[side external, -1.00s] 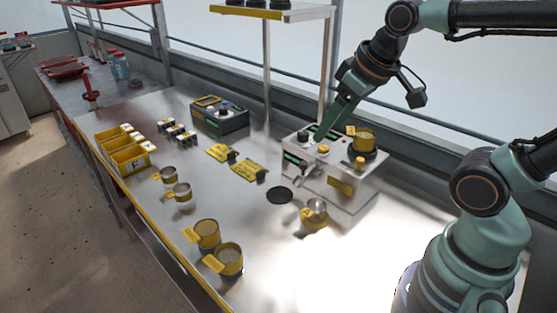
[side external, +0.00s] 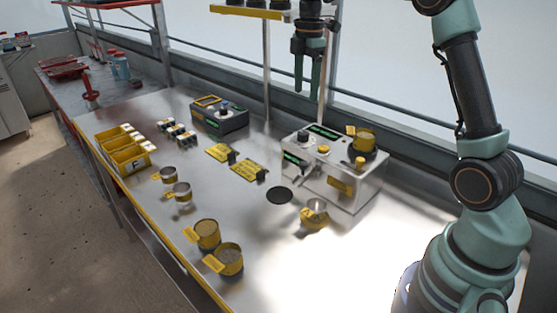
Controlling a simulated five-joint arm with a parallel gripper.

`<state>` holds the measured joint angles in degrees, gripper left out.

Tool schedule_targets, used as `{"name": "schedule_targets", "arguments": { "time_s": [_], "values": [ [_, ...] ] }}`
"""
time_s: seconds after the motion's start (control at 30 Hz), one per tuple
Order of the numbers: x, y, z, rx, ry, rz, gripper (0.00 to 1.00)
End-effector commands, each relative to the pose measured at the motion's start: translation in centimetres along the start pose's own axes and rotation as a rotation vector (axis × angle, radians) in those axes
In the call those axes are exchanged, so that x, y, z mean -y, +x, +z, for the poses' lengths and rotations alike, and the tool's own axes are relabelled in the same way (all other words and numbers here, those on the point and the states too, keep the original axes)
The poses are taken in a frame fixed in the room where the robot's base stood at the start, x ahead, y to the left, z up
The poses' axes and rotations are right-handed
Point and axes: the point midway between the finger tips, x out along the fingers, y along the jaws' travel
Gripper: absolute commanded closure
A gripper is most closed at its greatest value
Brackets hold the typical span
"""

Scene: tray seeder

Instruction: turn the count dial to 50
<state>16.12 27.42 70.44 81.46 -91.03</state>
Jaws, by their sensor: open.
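The seeder (side external: 350,192) is a silver box on the metal bench, right of centre. Its top carries a black dial (side external: 303,136), a yellow knob (side external: 323,149) and a dark display with green marks (side external: 324,131). I cannot tell for certain which knob is the count dial, and its setting is too small to read. My gripper (side external: 306,92) hangs above the back of the seeder, pointing down, open and empty. It is well clear of the dial and touches nothing.
A yellow cup (side external: 364,139) sits on top of the seeder at right. A dark control box (side external: 220,121) stands to its left. Yellow-labelled cups (side external: 229,260) stand near the front edge, and yellow bins (side external: 128,158) at left. A shelf (side external: 240,12) overhangs the back.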

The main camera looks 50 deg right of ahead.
Motion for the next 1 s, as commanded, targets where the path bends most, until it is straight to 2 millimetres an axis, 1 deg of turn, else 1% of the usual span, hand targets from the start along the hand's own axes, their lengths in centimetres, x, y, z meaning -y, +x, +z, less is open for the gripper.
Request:
{"name": "schedule_targets", "arguments": {
  "time_s": [0.1,0.17,0.27,0.37,0.6,0.7,0.8,1.0],
  "values": [
    [-0.4,0.6,0.4,0.0,-0.034,-0.013,0.31],
    [-0.5,0.8,0.4,-0.001,-0.041,-0.015,0.31],
    [-0.4,1.8,0.4,-0.001,-0.042,-0.016,0.31],
    [-0.3,3.4,0.4,-0.001,-0.041,-0.018,0.31],
    [-0.3,8.1,0.4,-0.001,-0.04,-0.017,0.31],
    [-0.3,9.7,0.4,-0.001,-0.04,-0.017,0.31],
    [-0.2,11.1,0.4,-0.001,-0.04,-0.016,0.31],
    [-0.3,12.4,0.4,0.0,-0.039,-0.013,0.31]
  ]
}}
